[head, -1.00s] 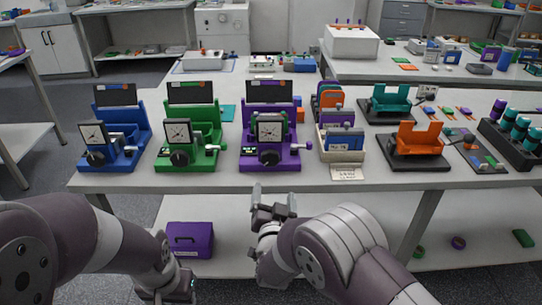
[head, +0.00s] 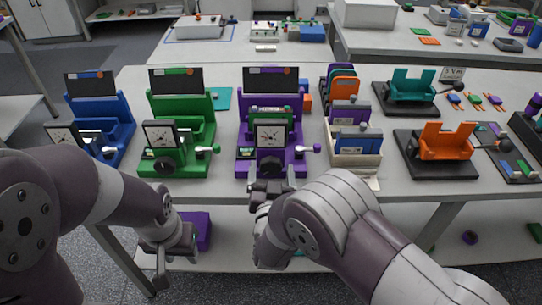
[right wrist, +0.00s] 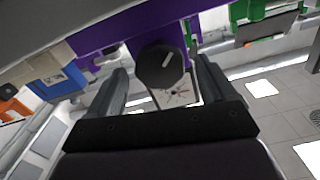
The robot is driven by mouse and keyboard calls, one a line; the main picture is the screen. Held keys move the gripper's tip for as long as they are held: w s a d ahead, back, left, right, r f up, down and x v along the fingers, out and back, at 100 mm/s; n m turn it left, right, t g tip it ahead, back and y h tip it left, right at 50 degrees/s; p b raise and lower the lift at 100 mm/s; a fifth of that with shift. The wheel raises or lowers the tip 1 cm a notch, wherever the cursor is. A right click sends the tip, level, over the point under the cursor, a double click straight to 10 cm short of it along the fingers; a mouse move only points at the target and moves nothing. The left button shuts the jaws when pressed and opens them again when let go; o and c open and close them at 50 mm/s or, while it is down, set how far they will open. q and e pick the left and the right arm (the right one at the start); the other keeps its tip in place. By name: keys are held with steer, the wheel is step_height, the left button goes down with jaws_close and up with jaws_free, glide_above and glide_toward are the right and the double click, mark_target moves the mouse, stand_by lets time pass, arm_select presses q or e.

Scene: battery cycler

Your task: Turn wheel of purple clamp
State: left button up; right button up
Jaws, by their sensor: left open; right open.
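The purple clamp (head: 299,120) stands on the bench in the middle of the head view, with a dial gauge (head: 271,134) at its front. Its black wheel (right wrist: 160,66), with a white line mark, shows in the right wrist view. My right gripper (head: 272,184) is open just in front of the purple clamp. In the right wrist view its two fingers lie on either side of the wheel, apart from each other; whether they touch it I cannot tell. My left gripper (head: 165,262) is open, low in front of the bench at the left, away from the clamp.
A green clamp (head: 207,126) and a blue clamp (head: 117,130) stand left of the purple one. A cream holder (head: 355,160), a teal stand (head: 411,84) and an orange stand (head: 447,146) are to the right. A purple box (head: 200,229) sits on the lower shelf.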

steer(key=shift+w, duration=0.1)
steer(key=shift+r, duration=0.1)
steer(key=shift+c, duration=0.7)
steer(key=c, duration=0.9)
steer(key=shift+f+m+b, duration=0.35)
steer(key=shift+m+b, duration=0.75)
steer(key=shift+b, duration=0.15)
steer(key=shift+r+m+b, duration=0.1)
steer(key=shift+m+b, duration=0.2)
steer(key=shift+m, duration=0.2)
steer(key=shift+c, duration=0.2)
steer(key=shift+d+r, duration=0.1)
steer(key=shift+r, duration=0.05)
steer(key=o, duration=1.1)
